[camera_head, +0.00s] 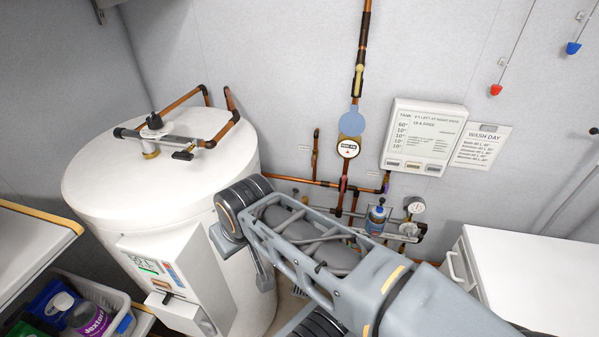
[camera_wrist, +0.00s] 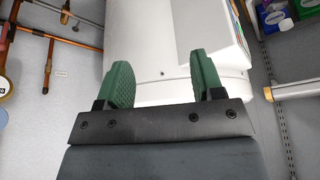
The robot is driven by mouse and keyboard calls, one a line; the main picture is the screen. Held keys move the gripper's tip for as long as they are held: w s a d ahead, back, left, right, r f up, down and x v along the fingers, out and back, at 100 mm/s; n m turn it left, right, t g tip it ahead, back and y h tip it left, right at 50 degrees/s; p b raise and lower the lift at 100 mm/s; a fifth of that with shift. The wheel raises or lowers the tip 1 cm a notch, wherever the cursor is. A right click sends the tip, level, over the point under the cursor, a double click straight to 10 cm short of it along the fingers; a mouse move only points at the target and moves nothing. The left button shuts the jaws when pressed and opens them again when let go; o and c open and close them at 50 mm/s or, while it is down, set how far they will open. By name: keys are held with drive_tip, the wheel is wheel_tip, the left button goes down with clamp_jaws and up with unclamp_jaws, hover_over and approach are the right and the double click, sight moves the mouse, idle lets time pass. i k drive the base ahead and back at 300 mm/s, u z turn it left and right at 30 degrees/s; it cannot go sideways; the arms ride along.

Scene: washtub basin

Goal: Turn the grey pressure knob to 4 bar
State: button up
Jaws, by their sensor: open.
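A small round pressure gauge (camera_head: 414,205) with a white face is mounted on the pipework low on the back wall, right of centre in the head view. Brass and grey fittings (camera_head: 409,229) sit just below it. The grey pressure knob is too small to tell apart from these fittings, and I cannot read a bar value. My gripper (camera_wrist: 160,68) shows in the wrist view with two green pads wide apart and nothing between them. It is in front of the white tank (camera_wrist: 150,40), away from the gauge. In the head view its fingers are hidden by my arm.
The tank (camera_head: 90,180) stands left with a control box (camera_head: 150,265) on its front. Copper pipes (camera_head: 300,181) run along the back wall. A white cabinet (camera_head: 530,270) is at right, a shelf (camera_head: 30,240) at left.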

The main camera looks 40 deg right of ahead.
sight(409, 232)
drive_tip(key=z, duration=2.25)
drive_tip(key=i, duration=0.8)
drive_tip(key=z, duration=0.55)
drive_tip(key=k, duration=1.4)
drive_tip(key=u, duration=0.6)
drive_tip(key=i, duration=0.9)
